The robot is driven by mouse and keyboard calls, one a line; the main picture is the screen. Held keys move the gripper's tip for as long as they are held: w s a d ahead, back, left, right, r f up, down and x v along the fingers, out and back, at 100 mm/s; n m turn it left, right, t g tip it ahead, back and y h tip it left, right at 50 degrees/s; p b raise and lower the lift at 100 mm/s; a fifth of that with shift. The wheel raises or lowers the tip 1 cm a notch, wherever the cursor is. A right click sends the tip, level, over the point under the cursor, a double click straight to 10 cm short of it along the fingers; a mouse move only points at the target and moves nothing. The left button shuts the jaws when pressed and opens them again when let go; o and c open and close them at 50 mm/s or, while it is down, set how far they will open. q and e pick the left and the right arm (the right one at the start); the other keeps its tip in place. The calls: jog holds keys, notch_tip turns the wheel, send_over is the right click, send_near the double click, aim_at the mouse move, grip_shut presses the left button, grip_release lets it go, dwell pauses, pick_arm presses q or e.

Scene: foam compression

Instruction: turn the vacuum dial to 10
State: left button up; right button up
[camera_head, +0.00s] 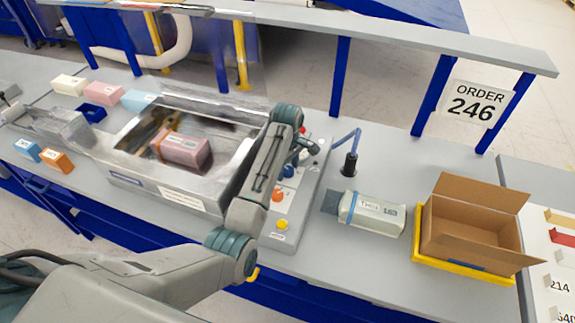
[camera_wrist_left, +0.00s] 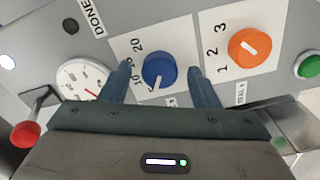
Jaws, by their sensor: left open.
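The blue vacuum dial (camera_wrist_left: 158,70) sits on a white label on the grey control panel (camera_wrist_left: 195,22). Its white pointer line is toward the lower part of the knob in the left wrist view. A 20 shows up and left of the dial; other numbers are partly hidden by the fingers. My left gripper (camera_wrist_left: 159,76) is open, with one finger on each side of the dial; I cannot tell whether they touch it. In the head view the blue dial (camera_head: 288,171) is beside my left gripper (camera_head: 299,155). My right gripper is out of view.
An orange dial (camera_wrist_left: 249,48) marked 1 to 3, a green button (camera_wrist_left: 309,66), a red-needled gauge (camera_wrist_left: 82,80) and a red knob (camera_wrist_left: 25,134) are close around. The metal chamber (camera_head: 160,187) holds a pink block (camera_head: 183,150). A cardboard box (camera_head: 470,227) stands right.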

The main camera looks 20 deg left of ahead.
pick_arm(q)
jog(key=shift+c, duration=0.3)
jog(key=shift+d, duration=0.1)
jog(key=c, duration=0.9)
jog(key=shift+m, duration=0.3)
jog(key=shift+c, duration=0.2)
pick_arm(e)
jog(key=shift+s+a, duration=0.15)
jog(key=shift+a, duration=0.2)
pick_arm(q)
jog(key=shift+m, duration=0.9)
jog(key=m, duration=0.4)
jog(key=shift+r+m, duration=0.1)
jog(key=shift+m, duration=0.6)
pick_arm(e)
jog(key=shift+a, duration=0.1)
